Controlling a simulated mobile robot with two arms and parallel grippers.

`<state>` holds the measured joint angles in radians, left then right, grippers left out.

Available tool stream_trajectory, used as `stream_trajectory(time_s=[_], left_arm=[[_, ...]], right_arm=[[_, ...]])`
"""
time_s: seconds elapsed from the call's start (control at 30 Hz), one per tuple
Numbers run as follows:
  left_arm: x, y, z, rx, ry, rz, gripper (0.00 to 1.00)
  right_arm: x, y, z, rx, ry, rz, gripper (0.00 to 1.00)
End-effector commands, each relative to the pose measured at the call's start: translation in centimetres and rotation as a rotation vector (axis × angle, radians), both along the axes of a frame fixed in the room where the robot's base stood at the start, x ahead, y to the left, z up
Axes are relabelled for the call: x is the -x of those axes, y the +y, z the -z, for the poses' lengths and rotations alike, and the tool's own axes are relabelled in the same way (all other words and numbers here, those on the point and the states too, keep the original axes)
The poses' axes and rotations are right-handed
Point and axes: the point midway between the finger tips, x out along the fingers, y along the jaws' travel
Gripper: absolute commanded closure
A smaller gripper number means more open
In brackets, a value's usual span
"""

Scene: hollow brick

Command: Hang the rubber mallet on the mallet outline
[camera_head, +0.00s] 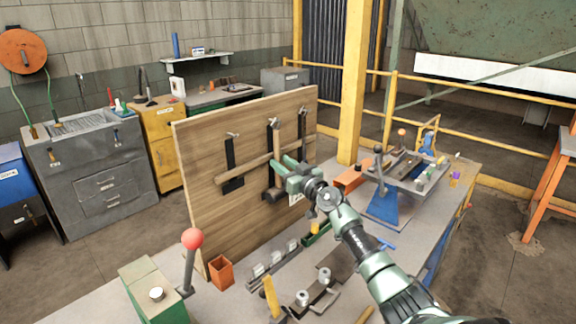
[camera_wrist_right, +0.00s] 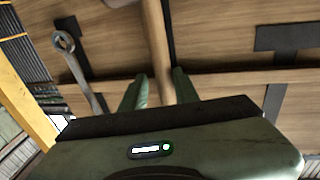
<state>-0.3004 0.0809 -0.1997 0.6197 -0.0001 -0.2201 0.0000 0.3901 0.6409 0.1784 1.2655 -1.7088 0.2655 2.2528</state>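I cannot tell whether the mallet touches the hook. My left gripper is not in view.
A bare black outline (camera_head: 231,165) with a wide foot is at the board's left. A wrench (camera_wrist_right: 76,62) hangs at the other side. A wooden rail crosses the board. A red-knobbed lever (camera_head: 191,240), an orange bin (camera_head: 221,272) and a yellow-handled tool (camera_head: 270,296) are on the bench.

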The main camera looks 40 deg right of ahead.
Motion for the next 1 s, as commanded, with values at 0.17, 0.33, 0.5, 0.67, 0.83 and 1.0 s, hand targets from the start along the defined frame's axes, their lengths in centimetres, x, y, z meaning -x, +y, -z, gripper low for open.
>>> stream_trajectory(time_s=[0.17,0.33,0.5,0.67,0.83,1.0], left_arm=[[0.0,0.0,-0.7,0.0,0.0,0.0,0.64],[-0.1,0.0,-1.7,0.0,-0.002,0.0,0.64],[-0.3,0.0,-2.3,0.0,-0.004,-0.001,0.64],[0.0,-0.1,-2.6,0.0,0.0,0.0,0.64],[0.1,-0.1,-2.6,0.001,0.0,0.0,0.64],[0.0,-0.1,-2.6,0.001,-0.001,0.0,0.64]], right_arm=[[1.2,0.9,0.8,-0.002,0.016,-0.017,0.55],[4.0,0.7,0.5,-0.001,0.009,-0.009,0.55],[6.7,0.6,0.4,-0.003,0.001,-0.002,0.55],[8.3,0.6,0.2,-0.002,-0.005,0.001,0.55],[8.8,0.6,0.2,-0.002,-0.007,0.003,0.55],[8.8,0.5,0.2,-0.002,-0.008,0.003,0.55]])
